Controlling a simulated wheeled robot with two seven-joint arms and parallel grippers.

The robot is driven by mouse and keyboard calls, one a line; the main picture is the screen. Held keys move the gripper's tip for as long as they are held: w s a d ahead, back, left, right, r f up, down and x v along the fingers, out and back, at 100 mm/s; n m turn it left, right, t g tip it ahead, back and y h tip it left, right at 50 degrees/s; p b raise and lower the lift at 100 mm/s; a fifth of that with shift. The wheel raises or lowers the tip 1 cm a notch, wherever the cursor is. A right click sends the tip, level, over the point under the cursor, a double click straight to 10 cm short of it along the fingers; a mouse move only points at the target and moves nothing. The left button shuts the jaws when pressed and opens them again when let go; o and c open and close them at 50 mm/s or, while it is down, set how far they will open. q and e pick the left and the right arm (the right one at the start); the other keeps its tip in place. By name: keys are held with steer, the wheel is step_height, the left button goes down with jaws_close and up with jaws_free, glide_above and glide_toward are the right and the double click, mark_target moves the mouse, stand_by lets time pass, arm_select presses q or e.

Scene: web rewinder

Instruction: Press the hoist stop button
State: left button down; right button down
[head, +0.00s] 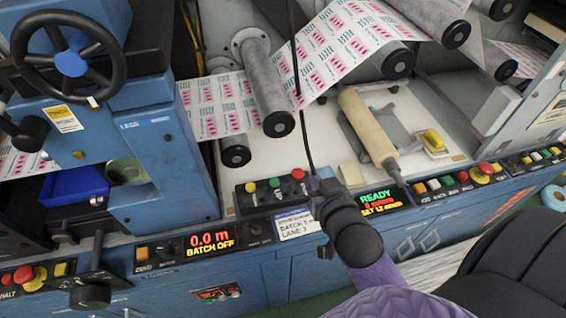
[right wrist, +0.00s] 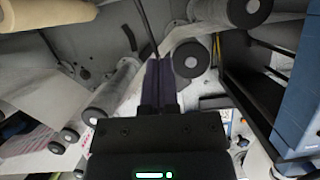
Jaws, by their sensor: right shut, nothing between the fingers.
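A black cable (head: 303,110) hangs down to the box's right end. My right gripper (head: 316,184) is shut and empty, just right of and below the red button, and overlaps the box's right end. Whether it touches the box cannot be told. In the right wrist view its fingers (right wrist: 160,82) are together, with the cable (right wrist: 146,25) just beyond their tips; no button shows there.
Red mushroom buttons stand on the left panel (head: 23,275) and the right panel (head: 485,169). A green-lit READY display (head: 380,201) is right of my gripper, and a red-digit display (head: 209,243) is left. A tan roller (head: 367,125) lies on the white bench behind.

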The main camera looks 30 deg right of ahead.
mark_target(300, 179)
arm_select(q)
steer(key=shift+d, duration=0.25)
arm_select(e)
steer(key=shift+r, duration=0.15)
steer(key=shift+d, duration=0.1)
